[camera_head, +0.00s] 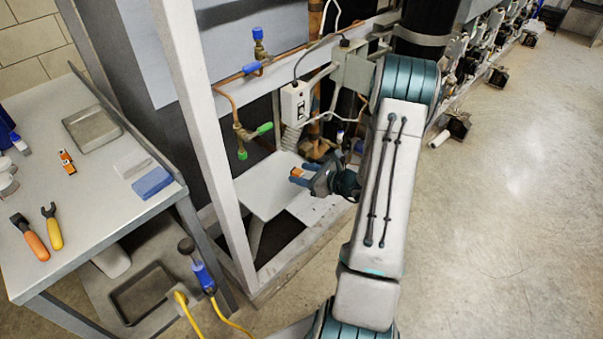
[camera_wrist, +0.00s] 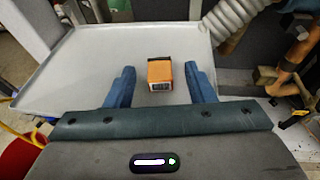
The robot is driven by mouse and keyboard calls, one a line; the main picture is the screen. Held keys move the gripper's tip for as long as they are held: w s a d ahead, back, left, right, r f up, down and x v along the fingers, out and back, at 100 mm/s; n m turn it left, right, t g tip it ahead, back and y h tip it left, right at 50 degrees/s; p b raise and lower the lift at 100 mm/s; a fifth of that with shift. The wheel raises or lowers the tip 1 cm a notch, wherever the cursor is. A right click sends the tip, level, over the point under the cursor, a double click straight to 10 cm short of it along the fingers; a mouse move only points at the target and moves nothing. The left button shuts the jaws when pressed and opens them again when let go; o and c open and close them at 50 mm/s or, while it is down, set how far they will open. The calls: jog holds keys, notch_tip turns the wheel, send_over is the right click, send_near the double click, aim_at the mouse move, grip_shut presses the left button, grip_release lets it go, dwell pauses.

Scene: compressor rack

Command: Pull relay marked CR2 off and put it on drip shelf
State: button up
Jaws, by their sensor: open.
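An orange relay (camera_wrist: 160,73) with a dark end sits on the white drip shelf (camera_wrist: 85,62), as the wrist view shows. Its marking is too small to read. My gripper (camera_wrist: 159,78) is open, one blue finger on each side of the relay, with a gap showing at both sides. In the head view my gripper (camera_head: 301,176) is low over the right part of the drip shelf (camera_head: 260,190), and the relay (camera_head: 297,171) shows as a small orange patch at the fingers.
A grey box with a white socket box (camera_head: 295,103) hangs above the shelf. Copper pipes with a green-handled valve (camera_head: 243,133) are close behind. A white frame post (camera_head: 205,130) stands left of the shelf. The workbench (camera_head: 105,222) holds pliers and another orange part (camera_head: 67,161).

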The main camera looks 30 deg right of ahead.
jog(key=v, duration=1.3)
jog(key=s+a+r+n+g+y+p, duration=0.1)
jog(key=s+a+r+n+g, duration=0.1)
jog(key=a+r+n+g, duration=0.45)
jog(key=s+a+r+n+g+y+p, duration=0.1)
jog(key=s+a+r+n+g, duration=0.2)
jog(key=a+n, duration=0.65)
jog(key=s+a+r+n+h+p, duration=0.1)
jog(key=s+a+r+n+h, duration=0.2)
jog(key=r+n, duration=0.3)
jog(key=s+a+r+n+h+p, duration=0.1)
jog(key=s+a+r+n+h, duration=0.2)
jog(key=s+r+n+h, duration=0.2)
jog(key=r+n+h, duration=0.1)
jog(key=n, duration=0.2)
jog(key=shift+a+p, duration=0.3)
jog(key=shift+p, duration=0.05)
jog(key=shift+r+g, duration=0.1)
jog(key=shift+g, duration=0.15)
